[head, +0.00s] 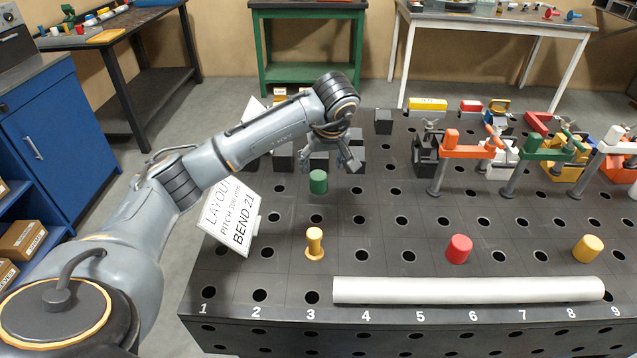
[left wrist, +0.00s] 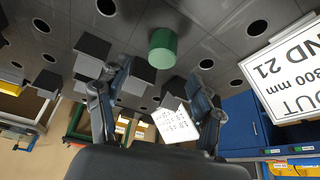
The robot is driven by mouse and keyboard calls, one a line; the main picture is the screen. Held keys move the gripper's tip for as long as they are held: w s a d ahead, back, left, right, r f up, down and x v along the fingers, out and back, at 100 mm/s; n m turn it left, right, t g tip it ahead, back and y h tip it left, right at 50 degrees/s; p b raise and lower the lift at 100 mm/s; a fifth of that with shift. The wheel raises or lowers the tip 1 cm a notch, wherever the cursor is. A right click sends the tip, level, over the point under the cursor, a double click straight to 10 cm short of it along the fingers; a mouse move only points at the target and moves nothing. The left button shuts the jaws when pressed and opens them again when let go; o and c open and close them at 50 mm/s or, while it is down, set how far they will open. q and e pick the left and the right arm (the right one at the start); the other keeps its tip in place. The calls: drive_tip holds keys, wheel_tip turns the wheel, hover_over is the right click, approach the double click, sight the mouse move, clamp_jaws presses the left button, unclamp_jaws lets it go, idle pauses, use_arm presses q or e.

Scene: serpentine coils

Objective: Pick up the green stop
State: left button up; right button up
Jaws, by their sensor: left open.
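The green stop (head: 318,181) is a short green cylinder standing upright on the dark perforated table, toward its back left. My left gripper (head: 334,166) is open and empty, above and just behind the green stop in the head view. In the left wrist view the green stop (left wrist: 162,48) lies beyond the two spread fingers of the left gripper (left wrist: 158,103), apart from them. My right gripper is not in view.
Several dark blocks (head: 283,157) stand near the gripper. A layout sign (head: 232,214) stands at the table's left edge. A yellow spool-like peg (head: 314,243), a red stop (head: 459,249), a yellow stop (head: 587,248) and a long white tube (head: 465,290) occupy the front. Clamps (head: 467,151) fill the back right.

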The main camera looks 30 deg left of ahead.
sight(318, 176)
use_arm(q)
drive_tip(key=x, duration=0.4)
drive_tip(key=p+x, duration=0.1)
drive_tip(key=x, duration=0.2)
drive_tip(key=shift+s+a+f, duration=0.1)
drive_tip(key=shift+s, duration=0.15)
drive_tip(key=shift+w+a+f, duration=0.15)
drive_tip(key=shift+w+f, duration=0.05)
drive_tip(key=shift+f, duration=0.3)
drive_tip(key=shift+r, duration=0.1)
clamp_jaws()
